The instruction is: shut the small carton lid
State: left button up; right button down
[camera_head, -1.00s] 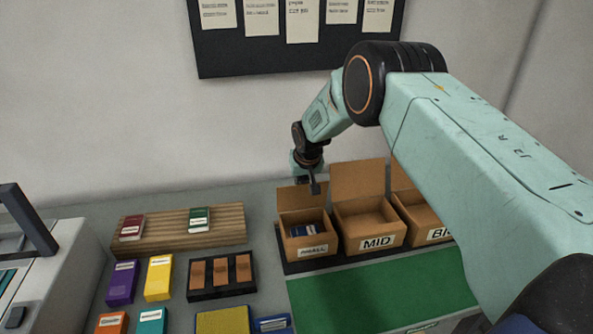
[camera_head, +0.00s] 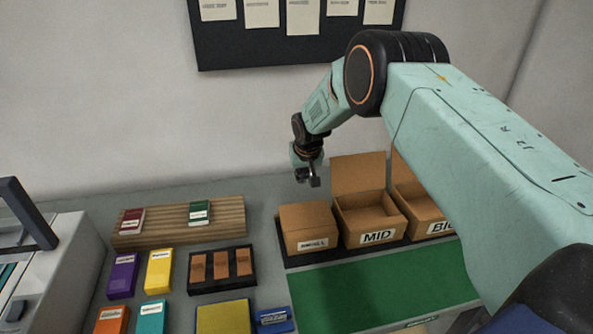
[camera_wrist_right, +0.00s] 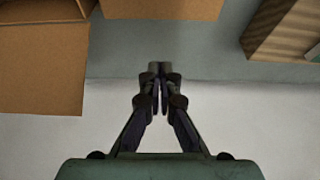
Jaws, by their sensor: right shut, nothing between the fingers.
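The small carton (camera_head: 306,243) stands at the left end of the carton row in the head view. Its lid (camera_head: 305,214) lies folded down over the opening and hides the inside. Whether it is fully flush I cannot tell. The carton's brown edge also shows at the top of the right wrist view (camera_wrist_right: 165,8). My right gripper (camera_head: 312,180) is shut and empty, above and behind the carton, apart from the lid. Its fingertips meet in the right wrist view (camera_wrist_right: 159,70). My left gripper is not in view.
The open MID carton (camera_head: 371,218) stands to the right with its lid (camera_head: 358,171) upright, and the BIG carton (camera_head: 424,212) is partly hidden by my arm. A wooden rack (camera_head: 160,238) lies left. A green mat (camera_head: 370,290) in front is clear.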

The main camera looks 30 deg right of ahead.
notch_tip(320, 180, up, 7)
jog(key=p, duration=0.4)
